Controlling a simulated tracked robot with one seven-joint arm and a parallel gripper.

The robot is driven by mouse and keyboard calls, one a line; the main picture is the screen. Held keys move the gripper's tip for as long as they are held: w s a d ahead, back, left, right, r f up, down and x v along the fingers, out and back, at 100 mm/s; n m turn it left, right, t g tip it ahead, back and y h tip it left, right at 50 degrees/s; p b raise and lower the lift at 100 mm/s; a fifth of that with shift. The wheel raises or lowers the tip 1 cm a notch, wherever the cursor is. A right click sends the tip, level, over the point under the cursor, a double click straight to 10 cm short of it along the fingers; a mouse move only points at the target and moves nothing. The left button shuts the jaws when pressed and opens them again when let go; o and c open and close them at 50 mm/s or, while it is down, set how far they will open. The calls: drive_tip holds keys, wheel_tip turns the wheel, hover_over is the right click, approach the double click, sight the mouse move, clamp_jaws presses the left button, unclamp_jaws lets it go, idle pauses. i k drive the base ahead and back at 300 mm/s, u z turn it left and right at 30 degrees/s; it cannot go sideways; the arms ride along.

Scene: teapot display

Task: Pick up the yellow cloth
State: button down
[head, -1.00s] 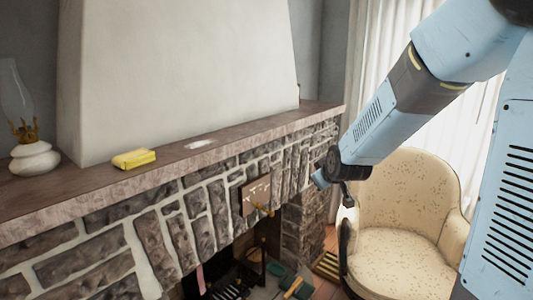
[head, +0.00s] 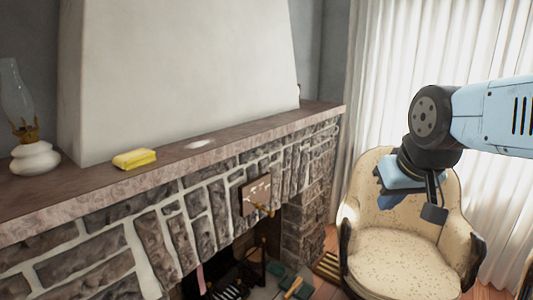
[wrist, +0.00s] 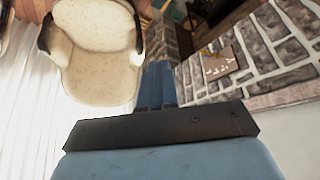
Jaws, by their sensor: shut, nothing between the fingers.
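The yellow cloth (head: 134,159) looks like a small folded block. It lies on the stone mantel shelf (head: 240,133), towards the left in the head view, near the front edge. My gripper (head: 388,200) is far to the right of it, in front of the armchair, and is shut and empty. In the wrist view, my gripper's two blue fingers (wrist: 157,85) are together with nothing between them. The cloth is not in the wrist view.
An oil lamp with a white base (head: 35,158) stands left of the cloth. A pale flat patch (head: 200,144) is on the shelf to its right. The chimney breast (head: 180,80) rises behind. A cream armchair (head: 400,262) stands right of the fireplace.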

sight(134, 159)
drive_tip(key=z, duration=1.1)
drive_tip(key=i, duration=0.1)
drive_tip(key=u, duration=2.55)
